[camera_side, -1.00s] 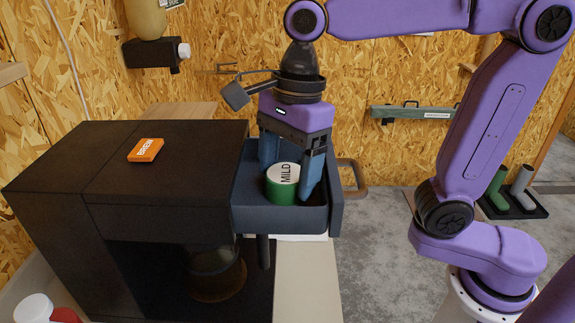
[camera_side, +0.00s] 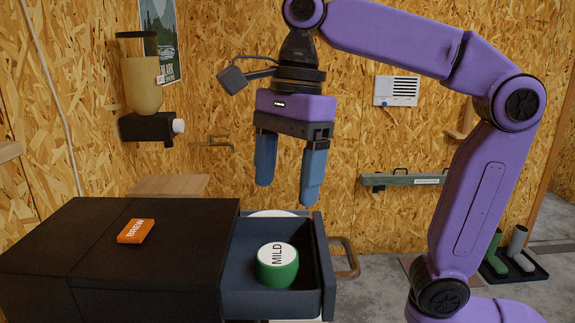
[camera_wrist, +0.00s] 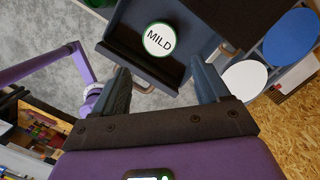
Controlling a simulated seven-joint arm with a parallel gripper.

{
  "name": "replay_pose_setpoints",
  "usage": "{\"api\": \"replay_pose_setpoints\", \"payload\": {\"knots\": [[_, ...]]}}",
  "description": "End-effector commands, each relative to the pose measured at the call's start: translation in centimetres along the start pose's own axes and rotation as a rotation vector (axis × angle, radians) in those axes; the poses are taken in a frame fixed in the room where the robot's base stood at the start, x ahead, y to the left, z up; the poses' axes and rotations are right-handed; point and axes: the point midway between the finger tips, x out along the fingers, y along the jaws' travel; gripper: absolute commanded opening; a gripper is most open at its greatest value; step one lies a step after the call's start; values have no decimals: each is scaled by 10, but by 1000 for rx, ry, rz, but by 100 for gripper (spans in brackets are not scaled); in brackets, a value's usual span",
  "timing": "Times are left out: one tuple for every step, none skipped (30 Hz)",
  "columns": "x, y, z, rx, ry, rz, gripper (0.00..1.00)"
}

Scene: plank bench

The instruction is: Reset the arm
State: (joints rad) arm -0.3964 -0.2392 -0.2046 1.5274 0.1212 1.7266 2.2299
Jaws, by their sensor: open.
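My gripper (camera_side: 288,180) is open and empty, with its blue fingers pointing down. It hangs in the air above the open dark drawer of the black machine. A green capsule with a white lid marked MILD (camera_side: 277,265) sits upright in the drawer (camera_side: 318,250), apart from the fingers. In the wrist view the MILD capsule (camera_wrist: 159,39) lies beyond my gripper's fingertips (camera_wrist: 160,82).
The black machine (camera_side: 110,250) with an orange BREW button (camera_side: 136,231) stands at left. A green wall rail (camera_side: 405,180) is at right. Open air surrounds my gripper.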

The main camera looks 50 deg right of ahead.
Motion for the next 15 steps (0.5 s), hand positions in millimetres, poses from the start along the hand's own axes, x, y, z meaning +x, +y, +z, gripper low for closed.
{"api": "replay_pose_setpoints", "payload": {"knots": [[-4,0,0,0,0,0,75],[-5,0,0,0,0,0,75],[-7,0,0,0,0,0,75],[-8,0,0,0,0,0,75],[-9,0,0,0,0,0,75],[-10,0,0,0,0,1,75],[-10,0,0,0,1,1,75],[-11,0,0,0,1,1,75],[-11,0,0,0,1,1,75],[-11,0,0,0,1,1,75],[-11,0,0,0,1,1,75],[-11,0,0,0,1,1,75],[-11,0,0,0,1,1,75],[-11,0,0,0,1,1,75],[-10,0,0,0,1,1,75]]}}
